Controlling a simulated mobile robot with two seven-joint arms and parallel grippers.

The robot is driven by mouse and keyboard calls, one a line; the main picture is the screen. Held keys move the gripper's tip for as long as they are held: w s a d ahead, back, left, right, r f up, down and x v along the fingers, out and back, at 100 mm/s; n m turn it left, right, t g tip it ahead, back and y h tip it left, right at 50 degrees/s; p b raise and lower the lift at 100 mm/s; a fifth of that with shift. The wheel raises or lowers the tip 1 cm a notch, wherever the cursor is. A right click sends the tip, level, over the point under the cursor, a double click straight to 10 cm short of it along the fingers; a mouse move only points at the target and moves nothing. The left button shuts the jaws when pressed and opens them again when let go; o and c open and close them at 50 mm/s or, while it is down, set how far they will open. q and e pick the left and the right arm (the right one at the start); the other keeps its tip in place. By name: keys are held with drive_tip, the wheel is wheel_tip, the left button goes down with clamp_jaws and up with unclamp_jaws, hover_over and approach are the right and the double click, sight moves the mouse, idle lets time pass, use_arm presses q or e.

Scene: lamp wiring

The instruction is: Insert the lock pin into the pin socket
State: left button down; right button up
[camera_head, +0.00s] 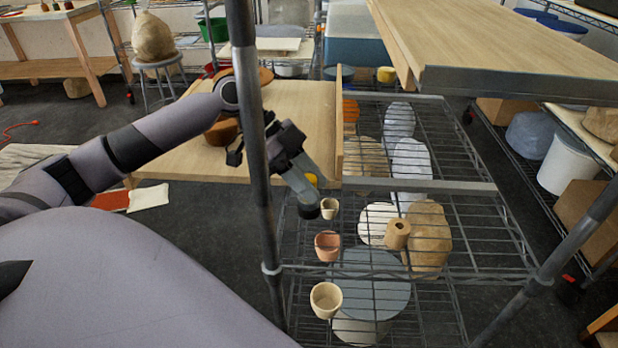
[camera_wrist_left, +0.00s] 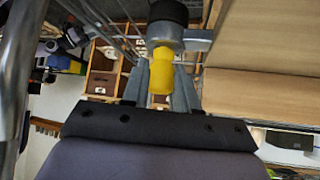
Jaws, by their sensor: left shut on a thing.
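The yellow lock pin (camera_wrist_left: 160,78) is between the two grey fingers of my left gripper (camera_wrist_left: 168,95) in the left wrist view. In the head view my left gripper (camera_head: 311,188) is shut on the pin (camera_head: 312,179), beside the rack's near left post. A grey metal collar with a black cap (camera_wrist_left: 167,36), which looks like the pin socket, is right at the pin's narrow end. I cannot tell whether the pin's tip touches it or is inside it. In the head view a dark round end (camera_head: 309,209) shows at the fingertips. My right gripper is not in view.
A wire rack (camera_head: 455,240) holds several cups, pots and wrapped lumps. Its upright post (camera_head: 258,170) stands close in front of my left arm. A wooden board (camera_head: 200,165) lies behind the gripper, and another (camera_head: 480,50) is at upper right.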

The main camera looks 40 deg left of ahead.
use_arm(q)
drive_tip(key=shift+f, duration=0.3)
drive_tip(key=c, duration=0.8)
unclamp_jaws()
drive_tip(key=shift+b+v, duration=0.35)
drive_tip(key=shift+v, duration=3.2)
drive_tip(key=shift+s, duration=0.1)
